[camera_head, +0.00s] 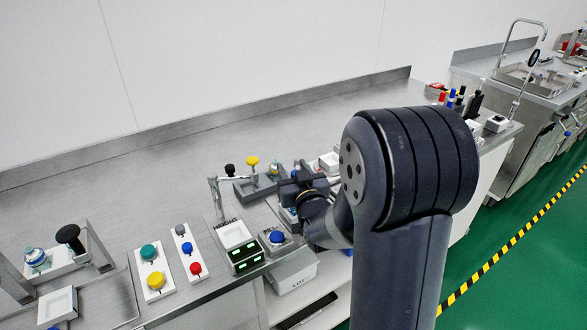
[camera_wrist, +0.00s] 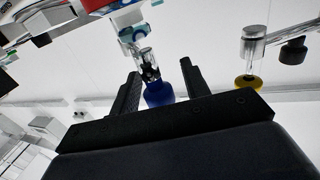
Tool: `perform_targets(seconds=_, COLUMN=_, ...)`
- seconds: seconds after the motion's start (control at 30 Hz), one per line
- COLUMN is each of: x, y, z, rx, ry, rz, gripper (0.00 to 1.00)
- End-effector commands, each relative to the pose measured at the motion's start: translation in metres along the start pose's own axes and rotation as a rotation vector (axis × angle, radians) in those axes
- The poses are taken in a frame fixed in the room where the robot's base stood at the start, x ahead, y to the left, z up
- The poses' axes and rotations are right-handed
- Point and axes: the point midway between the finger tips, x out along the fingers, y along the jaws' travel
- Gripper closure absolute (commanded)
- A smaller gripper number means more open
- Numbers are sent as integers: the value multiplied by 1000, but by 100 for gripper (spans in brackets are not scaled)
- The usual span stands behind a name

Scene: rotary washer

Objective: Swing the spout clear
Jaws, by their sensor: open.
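A thin metal pipe, which looks like the spout (camera_head: 215,190), stands behind a small white tray and bends to the right at its top in the head view. A black knob (camera_head: 230,170) and a yellow knob (camera_head: 252,161) stand beside it. In the wrist view the yellow knob (camera_wrist: 248,81) hangs from a shiny post at right, with a black knob (camera_wrist: 293,51) farther right. My gripper (camera_wrist: 160,70) is open. A blue knob (camera_wrist: 159,94) on a shiny stem shows between its fingers; I cannot tell whether they touch it. In the head view my gripper (camera_head: 297,186) is partly hidden by my arm.
In the head view a green-lit display (camera_head: 246,258) and a blue button (camera_head: 277,237) stand in front of the pipe. Button panels (camera_head: 153,272) and a black-knobbed lever (camera_head: 70,236) stand at left. The bench behind the pipe is clear.

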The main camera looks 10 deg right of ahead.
Motion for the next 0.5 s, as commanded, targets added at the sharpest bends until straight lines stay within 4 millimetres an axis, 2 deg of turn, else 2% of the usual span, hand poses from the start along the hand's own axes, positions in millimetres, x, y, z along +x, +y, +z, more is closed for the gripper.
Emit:
perform_targets(seconds=0.2, x=0, y=0, z=0, rx=0, ry=0, rz=0, gripper=57)
perform_targets(seconds=0.5, x=0, y=0, z=0, rx=0, ry=0, rz=0, gripper=81)
